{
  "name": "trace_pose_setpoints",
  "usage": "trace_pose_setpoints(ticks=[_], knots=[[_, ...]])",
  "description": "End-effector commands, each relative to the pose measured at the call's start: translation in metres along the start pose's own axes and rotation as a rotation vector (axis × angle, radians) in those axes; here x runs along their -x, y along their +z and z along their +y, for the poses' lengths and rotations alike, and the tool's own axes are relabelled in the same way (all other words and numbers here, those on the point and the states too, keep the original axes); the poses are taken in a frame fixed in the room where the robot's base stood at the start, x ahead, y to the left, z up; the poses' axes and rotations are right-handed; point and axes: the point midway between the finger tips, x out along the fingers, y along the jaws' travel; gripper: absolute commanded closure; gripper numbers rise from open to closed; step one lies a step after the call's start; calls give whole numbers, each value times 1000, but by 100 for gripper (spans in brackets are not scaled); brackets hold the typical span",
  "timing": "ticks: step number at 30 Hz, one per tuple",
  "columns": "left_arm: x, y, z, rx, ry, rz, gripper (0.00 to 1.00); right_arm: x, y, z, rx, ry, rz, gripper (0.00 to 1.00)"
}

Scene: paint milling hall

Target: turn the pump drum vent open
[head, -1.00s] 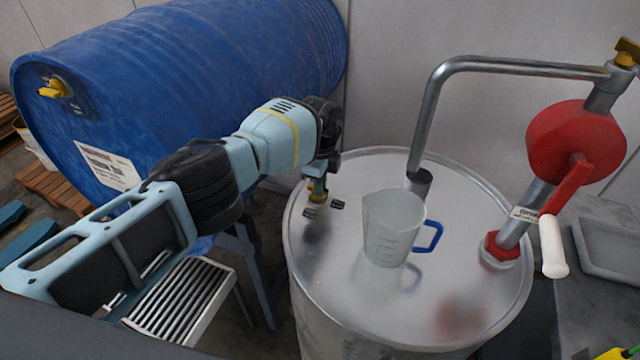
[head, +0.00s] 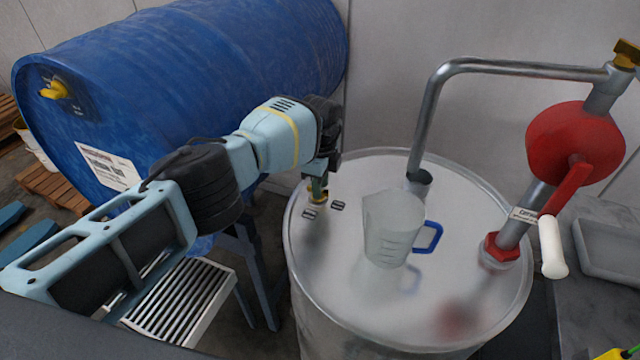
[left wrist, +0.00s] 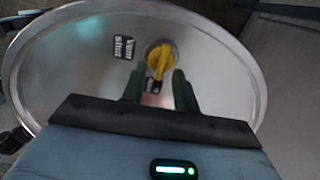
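The pump drum (head: 300,250) is an upright metal drum with a bare steel top. Its vent is a small yellow handle (left wrist: 160,62) on a round fitting, near the drum's back left rim. In the left wrist view the handle runs roughly up and down the picture, its lower end by a partly hidden dark label (left wrist: 152,86). A label reading "Vent shut" (left wrist: 124,46) lies left of it. My left gripper (head: 318,188) points down over the vent. Its green fingers (left wrist: 158,88) are apart, on either side of the handle's near end; contact is not clear.
A clear measuring jug (head: 390,235) with a blue handle stands on the drum top, right of my left gripper. A red hand pump (head: 575,140) and its bent pipe (head: 500,66) rise behind and right. A blue drum (head: 200,80) lies on its side at the left.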

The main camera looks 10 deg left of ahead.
Motion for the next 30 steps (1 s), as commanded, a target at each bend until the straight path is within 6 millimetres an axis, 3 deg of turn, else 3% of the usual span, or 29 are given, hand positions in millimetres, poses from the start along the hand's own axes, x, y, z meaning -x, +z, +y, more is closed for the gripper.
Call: trace_pose_setpoints(ticks=[6,12,30], knots=[[41,1,-2,1,-11,-2,70,0,-12,2,5,4,24,64],[64,1,-1,0,-7,-1,70,0,-13,3,7,5,26,64],[74,1,-1,2,-4,-1,70,0,-12,4,10,6,25,64]])
